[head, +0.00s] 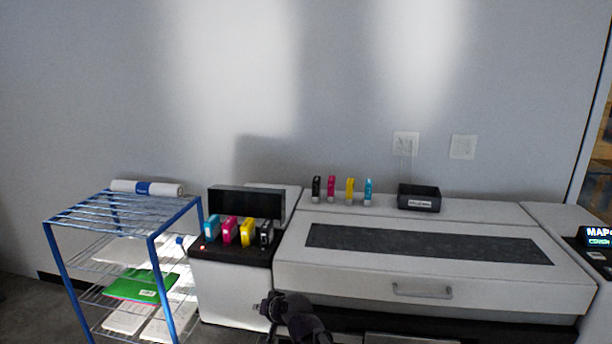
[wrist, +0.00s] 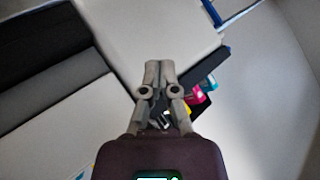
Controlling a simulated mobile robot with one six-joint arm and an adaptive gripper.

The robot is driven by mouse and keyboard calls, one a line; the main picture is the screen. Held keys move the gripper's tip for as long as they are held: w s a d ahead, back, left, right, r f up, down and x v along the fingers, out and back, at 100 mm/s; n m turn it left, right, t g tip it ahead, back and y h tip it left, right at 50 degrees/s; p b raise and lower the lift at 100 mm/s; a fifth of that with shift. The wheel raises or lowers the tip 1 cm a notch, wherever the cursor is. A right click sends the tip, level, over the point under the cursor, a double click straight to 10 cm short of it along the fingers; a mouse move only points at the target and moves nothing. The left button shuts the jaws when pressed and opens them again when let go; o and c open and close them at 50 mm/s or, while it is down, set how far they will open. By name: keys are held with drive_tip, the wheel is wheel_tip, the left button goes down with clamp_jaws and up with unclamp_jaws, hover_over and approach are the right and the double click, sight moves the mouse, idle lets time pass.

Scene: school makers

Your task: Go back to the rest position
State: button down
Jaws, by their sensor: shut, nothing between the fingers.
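My gripper (wrist: 158,66) is shut and empty in the wrist view, its two grey fingers together. Part of my arm shows at the bottom middle of the head view, in front of the large white printer (head: 350,272). The fingertips cannot be made out there. In the wrist view, a black and a coloured cartridge lie beyond the fingers, partly hidden by them; the magenta cartridge (wrist: 196,95) shows to their right. No thing is held.
A blue wire rack (head: 160,232) with paper stands at the left. Cyan, magenta, yellow and black cartridges sit in the open bay (head: 262,254). Several more cartridges and a small black tray (head: 419,205) stand on the printer top. The wall is close behind.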

drive_tip(key=s+d+f+g+h, duration=0.2)
drive_tip(key=s+d, duration=0.2)
drive_tip(key=d, duration=0.6)
drive_tip(key=s+d+f+g+h, duration=0.3)
drive_tip(key=s+d, duration=0.2)
drive_tip(key=d, duration=0.5)
drive_tip(key=s+d+f+g+h, duration=0.2)
drive_tip(key=s+d+g, duration=0.1)
drive_tip(key=d, duration=0.7)
drive_tip(key=shift+s+f+m+h, duration=0.4)
drive_tip(key=shift+s, duration=0.5)
